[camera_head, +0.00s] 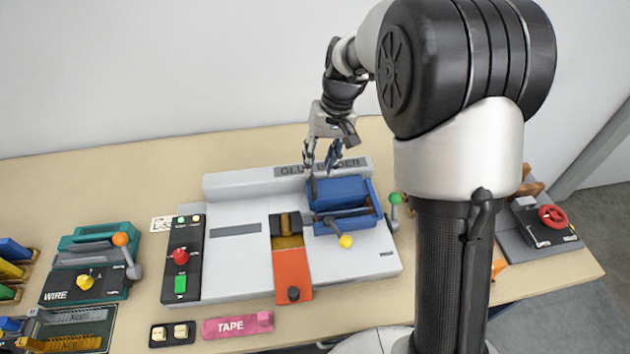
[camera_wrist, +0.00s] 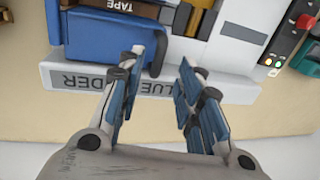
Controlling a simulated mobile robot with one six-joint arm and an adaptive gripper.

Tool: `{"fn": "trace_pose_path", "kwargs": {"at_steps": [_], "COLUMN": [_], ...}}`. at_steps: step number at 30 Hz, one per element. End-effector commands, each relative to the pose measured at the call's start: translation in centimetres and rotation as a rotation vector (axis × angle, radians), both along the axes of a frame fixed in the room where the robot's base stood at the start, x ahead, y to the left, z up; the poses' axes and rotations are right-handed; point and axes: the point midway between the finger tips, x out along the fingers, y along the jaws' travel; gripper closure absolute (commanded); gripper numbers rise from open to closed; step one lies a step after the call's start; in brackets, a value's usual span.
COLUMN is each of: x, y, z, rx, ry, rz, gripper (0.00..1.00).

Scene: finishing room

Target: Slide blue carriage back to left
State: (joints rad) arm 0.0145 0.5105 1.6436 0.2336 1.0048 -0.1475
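The blue carriage (camera_head: 340,197) sits at the right end of the grey glue binder (camera_head: 235,265). A dark upright bar (camera_head: 313,188) stands at its left side. In the wrist view the picture is turned around, with the carriage (camera_wrist: 98,38) at upper left and the dark bar (camera_wrist: 158,55) at its edge. My gripper (camera_head: 322,172) hangs over the binder's back rail near the carriage's back left corner. Its fingers are apart and empty. In the wrist view the fingertips (camera_wrist: 162,58) flank the bar in the picture; I cannot tell whether they touch it.
An orange clamp strip (camera_head: 291,268) lies left of the carriage. A yellow-knobbed lever (camera_head: 345,240) is in front of it, and a green-knobbed lever (camera_head: 395,200) is at its right. The control panel (camera_head: 182,260) is at the binder's left end. My arm hides part of the table at right.

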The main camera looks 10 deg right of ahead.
Motion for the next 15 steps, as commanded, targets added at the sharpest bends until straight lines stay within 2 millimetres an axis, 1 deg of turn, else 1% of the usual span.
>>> {"fn": "trace_pose_path", "kwargs": {"at_steps": [1, 6, 10, 15], "x": [-0.1, 0.0, 0.0, 0.0], "y": [0.2, 0.8, 1.0, 1.1], "z": [-1.4, -4.1, -5.3, -5.8], "rx": [0.0, 0.0, -0.001, -0.001], "ry": [0.003, 0.001, 0.001, -0.001], "rz": [0.001, 0.0, 0.001, 0.001], "gripper": [0.67, 0.67, 0.67, 0.67]}}
